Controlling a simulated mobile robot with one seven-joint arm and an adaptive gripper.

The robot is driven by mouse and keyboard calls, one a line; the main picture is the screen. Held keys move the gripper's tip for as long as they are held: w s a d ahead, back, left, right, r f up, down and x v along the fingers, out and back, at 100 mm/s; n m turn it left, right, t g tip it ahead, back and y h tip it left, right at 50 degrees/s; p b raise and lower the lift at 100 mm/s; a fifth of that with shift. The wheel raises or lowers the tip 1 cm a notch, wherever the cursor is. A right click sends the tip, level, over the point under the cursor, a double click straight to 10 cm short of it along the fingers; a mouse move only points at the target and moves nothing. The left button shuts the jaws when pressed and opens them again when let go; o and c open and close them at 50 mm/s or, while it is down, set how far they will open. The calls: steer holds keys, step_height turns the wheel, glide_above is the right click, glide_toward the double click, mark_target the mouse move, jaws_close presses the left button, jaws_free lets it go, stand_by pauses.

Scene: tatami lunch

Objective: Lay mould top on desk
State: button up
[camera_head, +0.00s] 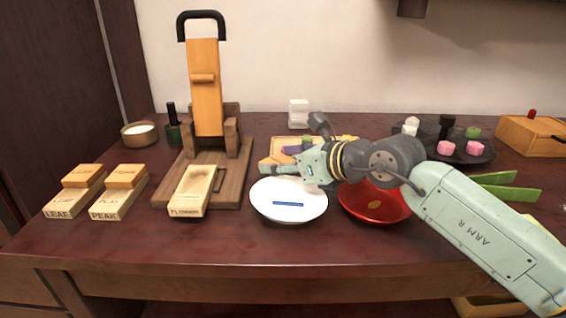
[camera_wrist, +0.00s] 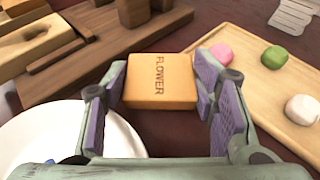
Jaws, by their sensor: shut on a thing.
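The mould top is an orange-brown block marked FLOWER (camera_wrist: 160,82), seen in the wrist view between my gripper's (camera_wrist: 162,100) two purple-padded fingers. My gripper is shut on it. I cannot tell whether its underside touches the dark red desk (camera_head: 130,235). In the head view my gripper (camera_head: 268,170) is low, just behind the white plate, and the block is not clearly seen there. The pale mould base marked FLOWER (camera_head: 190,190) lies on the wooden press stand (camera_head: 231,185) to the left.
The white plate (camera_head: 288,213) and red bowl (camera_head: 372,210) stand in front of my arm. A wooden tray (camera_wrist: 240,85) with pink, green and white sweets lies to the right in the wrist view. LEAF (camera_head: 75,190) and PEAK (camera_head: 120,192) moulds are at left. The desk's front strip is clear.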

steer(key=shift+f, duration=0.15)
steer(key=o, duration=1.1)
steer(key=shift+c, duration=0.2)
steer(key=shift+r+p, duration=0.65)
steer(key=shift+p, duration=0.15)
steer(key=v, duration=1.2)
steer(key=shift+p, duration=0.3)
steer(key=shift+s, duration=0.1)
